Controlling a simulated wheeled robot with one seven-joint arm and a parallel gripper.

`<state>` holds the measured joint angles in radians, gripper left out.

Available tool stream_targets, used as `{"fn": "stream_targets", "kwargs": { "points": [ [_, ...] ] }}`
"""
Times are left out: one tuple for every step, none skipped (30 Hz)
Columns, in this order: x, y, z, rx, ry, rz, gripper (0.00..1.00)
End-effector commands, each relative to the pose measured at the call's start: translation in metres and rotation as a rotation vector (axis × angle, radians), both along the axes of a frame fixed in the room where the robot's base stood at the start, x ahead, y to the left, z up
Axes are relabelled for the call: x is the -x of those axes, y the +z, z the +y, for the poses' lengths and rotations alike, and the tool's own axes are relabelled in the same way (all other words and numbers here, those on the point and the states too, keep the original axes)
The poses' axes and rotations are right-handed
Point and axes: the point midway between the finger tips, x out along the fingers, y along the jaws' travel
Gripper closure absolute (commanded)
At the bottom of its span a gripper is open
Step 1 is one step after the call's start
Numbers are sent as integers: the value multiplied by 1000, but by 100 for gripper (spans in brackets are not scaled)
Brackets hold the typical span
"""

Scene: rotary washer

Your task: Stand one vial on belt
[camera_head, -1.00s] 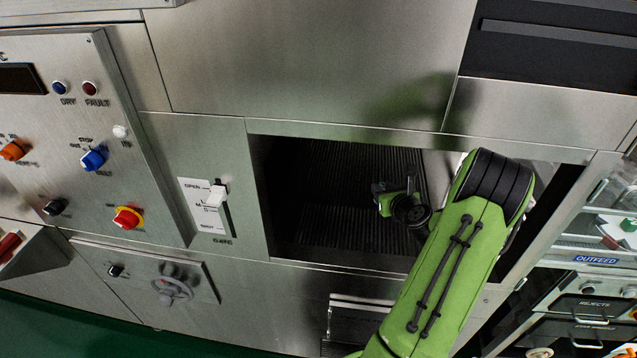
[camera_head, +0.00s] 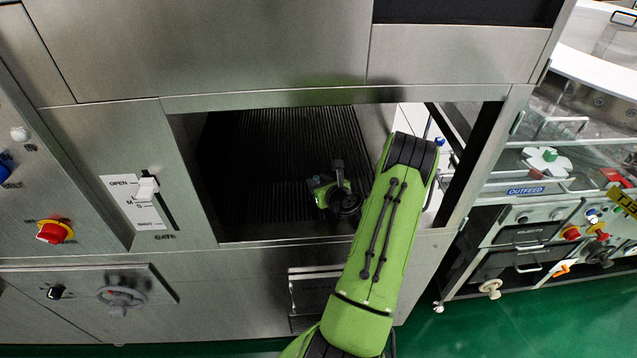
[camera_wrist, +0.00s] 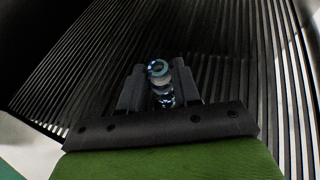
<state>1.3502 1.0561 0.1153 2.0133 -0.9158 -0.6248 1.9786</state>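A clear glass vial (camera_wrist: 159,72) with a bluish rim stands between the fingers of my gripper (camera_wrist: 160,88) in the wrist view. The fingers sit close on both sides of it and appear shut on it. The dark ribbed belt (camera_head: 288,150) lies inside the machine opening and fills much of the wrist view (camera_wrist: 225,65). In the head view my gripper (camera_head: 326,188) is inside the opening, over the front part of the belt. I cannot tell whether the vial's base touches the belt. The vial is not discernible in the head view.
A steel frame with a lower sill (camera_head: 290,243) surrounds the opening, and my arm reaches in over its right part. A gate lever (camera_head: 147,188) and a red knob (camera_head: 53,231) are at left. The outfeed unit (camera_head: 525,190) stands at right.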

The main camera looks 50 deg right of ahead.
Motion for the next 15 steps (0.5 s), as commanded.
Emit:
{"fn": "stream_targets", "kwargs": {
  "points": [
    [0, 0, 0, 0, 0, 0, 60],
    [0, 0, 0, 0, 0, 0, 55],
    [0, 0, 0, 0, 0, 0, 49],
    [0, 0, 0, 0, 0, 0, 45],
    [0, 0, 0, 0, 0, 0, 45],
    [0, 1, 0, 0, 0, 0, 45],
    [0, 1, 0, 0, 0, 0, 45],
    [0, 1, 0, 0, 0, 0, 45],
    [0, 1, 0, 0, 0, 0, 45],
    [0, 1, 0, 0, 0, 0, 45],
    [0, 1, 0, 0, 0, 0, 45],
    [0, 2, 0, 0, 0, 0, 45],
    [0, 4, 0, 0, 0, 0, 45],
    [1, 6, 0, 0, -1, 0, 45],
    [7, 6, 2, -1, -2, 3, 45]
  ]
}}
